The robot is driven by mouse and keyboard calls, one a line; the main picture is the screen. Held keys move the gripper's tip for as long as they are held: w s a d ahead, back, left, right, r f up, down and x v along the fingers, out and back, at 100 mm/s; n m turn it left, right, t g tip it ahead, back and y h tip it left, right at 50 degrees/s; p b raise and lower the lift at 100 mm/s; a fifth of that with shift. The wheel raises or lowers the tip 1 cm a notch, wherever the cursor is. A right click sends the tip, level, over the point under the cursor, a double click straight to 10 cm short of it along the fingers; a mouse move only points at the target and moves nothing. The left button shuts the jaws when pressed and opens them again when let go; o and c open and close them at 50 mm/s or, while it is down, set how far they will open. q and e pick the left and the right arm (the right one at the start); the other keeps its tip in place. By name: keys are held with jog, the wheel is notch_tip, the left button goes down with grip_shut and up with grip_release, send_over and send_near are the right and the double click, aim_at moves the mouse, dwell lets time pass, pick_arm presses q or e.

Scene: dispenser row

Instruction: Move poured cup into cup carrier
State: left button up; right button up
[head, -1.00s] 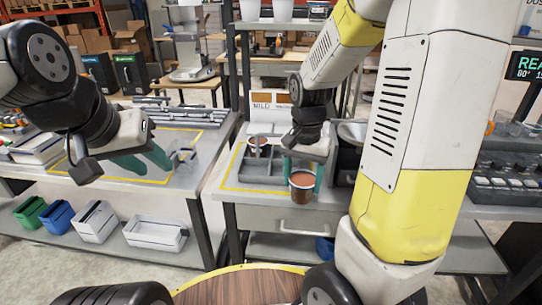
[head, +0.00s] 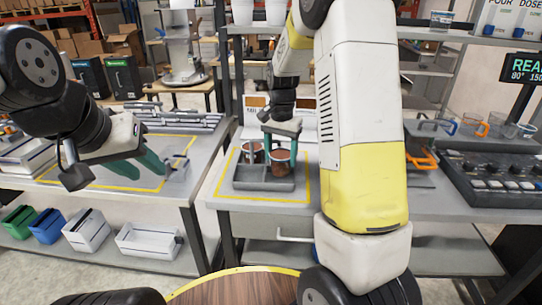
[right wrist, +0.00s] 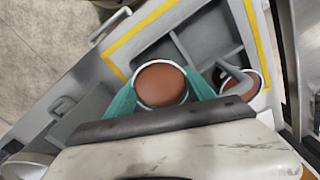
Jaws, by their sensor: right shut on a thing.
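The poured cup (head: 281,164), clear with brown contents, is held upright between the teal fingers of my right gripper (head: 281,147). In the right wrist view the cup (right wrist: 160,84) shows from above between both fingers. It is at the front right of the grey cup carrier (head: 245,186); I cannot tell whether its base is inside a compartment or just above. A second brown-filled cup (head: 252,153) stands in the carrier to the left; a handle partly covers it in the wrist view (right wrist: 240,86). My left gripper (head: 142,166) is open and empty over the left table.
A yellow outline (head: 218,192) surrounds the carrier on the grey counter. A clear container (head: 177,166) stands near my left gripper. An orange-handled item (head: 423,160) and a button panel (head: 495,185) are on the right. Other carrier compartments (right wrist: 205,35) look empty.

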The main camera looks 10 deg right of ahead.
jog(key=shift+w+f, duration=0.25)
jog(key=shift+f, duration=1.5)
jog(key=shift+f, duration=0.25)
jog(key=o, duration=1.8)
jog(key=shift+r, duration=0.1)
notch_tip(320, 180, up, 12)
jog(key=s+r+n+t, duration=0.2)
jog(key=s, duration=0.6)
jog(key=s+a+r+n+t+y, duration=0.1)
jog(key=s+r+n+t, duration=0.1)
jog(key=s, duration=0.6)
jog(key=s+a+r+n+t+y, duration=0.1)
jog(key=s+r+n, duration=0.3)
jog(key=s, duration=0.4)
jog(key=shift+s+a+t, duration=0.15)
jog(key=shift+t, duration=0.45)
